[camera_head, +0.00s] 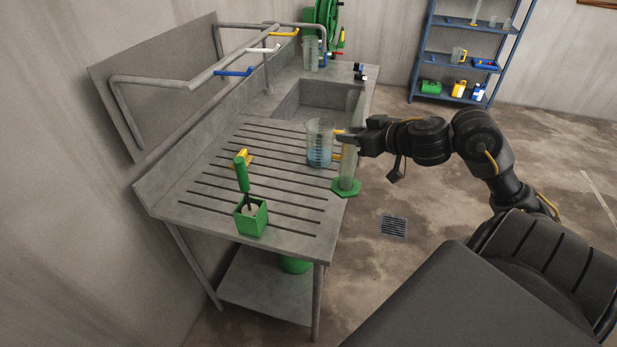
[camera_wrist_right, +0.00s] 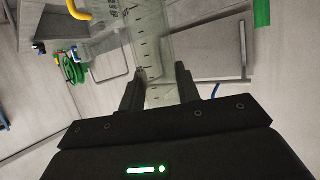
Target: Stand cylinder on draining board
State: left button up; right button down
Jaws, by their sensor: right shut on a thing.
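The cylinder (camera_head: 348,171) is a tall clear measuring cylinder with a green hexagonal base. It is upright or nearly so. My right gripper (camera_head: 348,141) is shut on its body, reaching in from the right. In the right wrist view the graduated clear body (camera_wrist_right: 152,50) lies between the two fingers (camera_wrist_right: 158,90). The grey draining board (camera_head: 285,205) has dark grooves. In the head view the green base overlaps the board's right edge; I cannot tell whether it touches the board. My left gripper is not in view.
A clear jug (camera_head: 319,157) with blue liquid and a yellow handle stands on the board, close left of the cylinder. The sink (camera_head: 302,101) lies behind. The board's front right is clear.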

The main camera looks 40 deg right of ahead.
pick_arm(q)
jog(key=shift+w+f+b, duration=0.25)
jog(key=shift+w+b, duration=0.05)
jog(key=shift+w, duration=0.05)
pick_arm(e)
jog(key=w+a+f, duration=0.1)
jog(key=w+f, duration=1.2)
jog(key=shift+w, duration=0.3)
jog(key=c, duration=1)
grip_release()
jog(key=shift+f, duration=0.1)
